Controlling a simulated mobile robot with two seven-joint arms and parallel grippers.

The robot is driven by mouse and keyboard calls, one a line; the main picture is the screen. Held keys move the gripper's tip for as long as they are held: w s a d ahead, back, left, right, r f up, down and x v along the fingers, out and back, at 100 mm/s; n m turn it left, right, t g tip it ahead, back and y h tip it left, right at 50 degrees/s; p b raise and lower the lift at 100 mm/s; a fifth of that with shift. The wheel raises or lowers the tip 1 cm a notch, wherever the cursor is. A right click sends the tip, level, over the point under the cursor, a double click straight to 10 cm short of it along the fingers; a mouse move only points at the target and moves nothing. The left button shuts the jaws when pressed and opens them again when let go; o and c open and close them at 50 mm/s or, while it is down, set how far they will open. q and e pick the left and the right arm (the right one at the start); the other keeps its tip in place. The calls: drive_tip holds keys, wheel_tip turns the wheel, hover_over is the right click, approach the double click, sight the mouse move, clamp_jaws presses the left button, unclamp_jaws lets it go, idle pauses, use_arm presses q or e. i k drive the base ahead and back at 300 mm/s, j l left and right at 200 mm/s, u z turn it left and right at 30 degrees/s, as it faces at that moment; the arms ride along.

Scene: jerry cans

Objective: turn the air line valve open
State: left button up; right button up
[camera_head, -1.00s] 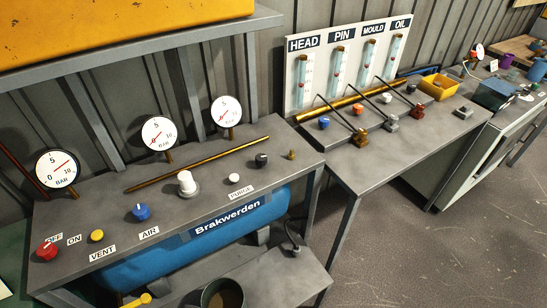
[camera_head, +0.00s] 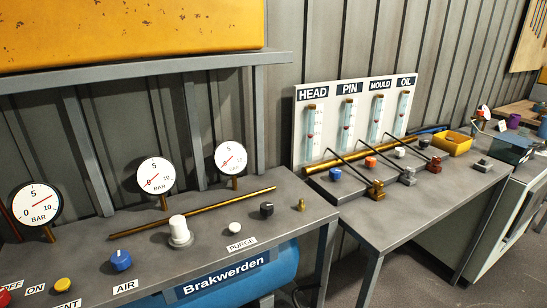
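The air line valve is most likely the blue knob (camera_head: 121,260) behind the AIR label (camera_head: 125,287) on the grey bench. A pale pointer mark shows on its top; I cannot tell from it whether the valve is open. A white knob (camera_head: 179,231) on a round base stands to its right. Three round BAR gauges stand behind: the left gauge (camera_head: 37,203) has its needle raised off zero, while the middle gauge (camera_head: 156,175) and right gauge (camera_head: 230,157) have needles pointing low and left. Neither of my grippers shows.
A red knob (camera_head: 4,298) is cut off at the lower left, near a yellow button (camera_head: 63,285). A white button (camera_head: 235,228) and a black knob (camera_head: 267,209) sit right. Grey floor is clear at lower right.

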sight(121, 259)
drive_tip(key=u, duration=1.25)
